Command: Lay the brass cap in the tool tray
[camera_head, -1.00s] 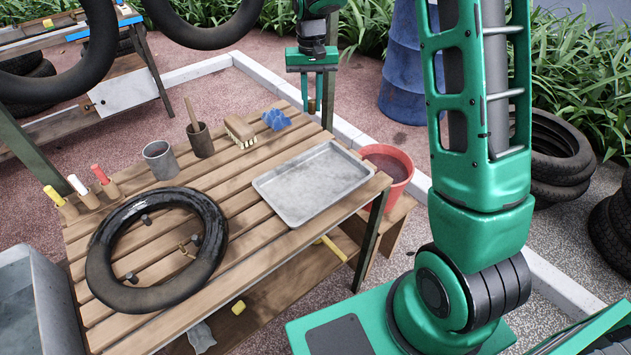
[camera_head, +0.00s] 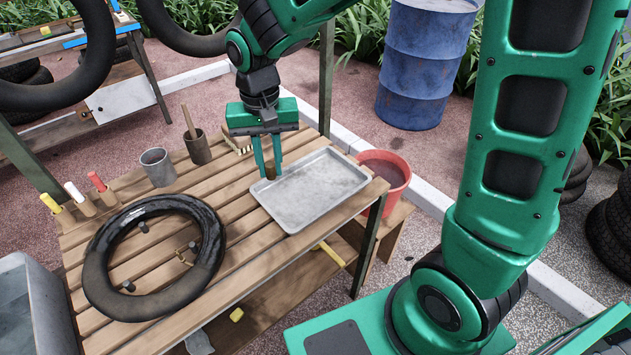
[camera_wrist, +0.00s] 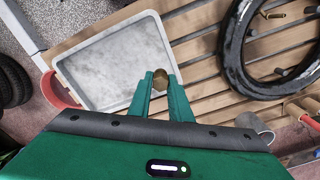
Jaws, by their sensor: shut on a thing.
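My gripper (camera_head: 268,168) points down near the left rim of the tool tray, shut on the small brass cap (camera_head: 270,172). In the wrist view the brass cap (camera_wrist: 160,79) shows between the two green fingertips (camera_wrist: 160,86), in front of the tray's edge nearest the bench slats. The tool tray (camera_head: 310,188) is a shallow grey metal tray on the right end of the slatted bench. Its floor is empty. It also shows in the wrist view (camera_wrist: 112,62). The gap between cap and tray is hard to judge.
A black tyre (camera_head: 100,262) lies on the bench's left part. A grey cup (camera_head: 158,168), a brown pot with a handle (camera_head: 198,148) and a brush (camera_head: 238,140) stand along the back. A red bucket (camera_head: 390,172) is right of the tray. Bare slats (camera_head: 235,222) lie between tyre and tray.

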